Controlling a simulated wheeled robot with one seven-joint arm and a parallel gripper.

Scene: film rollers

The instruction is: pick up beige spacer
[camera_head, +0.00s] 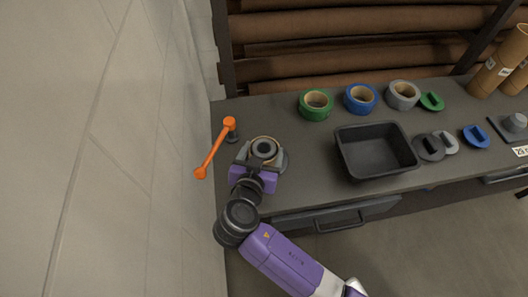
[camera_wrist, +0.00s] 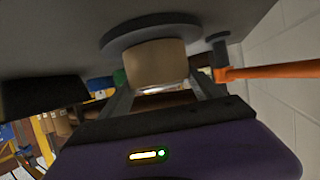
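The beige spacer (camera_head: 265,138) is a short ring around a dark grey hub, near the left end of the bench. In the wrist view the spacer (camera_wrist: 155,62) is a beige cylinder against a round dark flange (camera_wrist: 150,32); the picture is upside down, with the bench top above. My gripper (camera_head: 262,158) is at the spacer, one finger on each side. In the wrist view the fingers of my gripper (camera_wrist: 163,88) look spread around it, with a small gap on the right. Whether the left finger touches is unclear.
An orange crank handle (camera_head: 215,150) stands close left of my gripper, near the wall. A black tray (camera_head: 376,152) is to the right. Green tape (camera_head: 316,104), blue tape (camera_head: 360,98) and grey tape (camera_head: 402,95) rolls stand behind. Bench between gripper and tray is clear.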

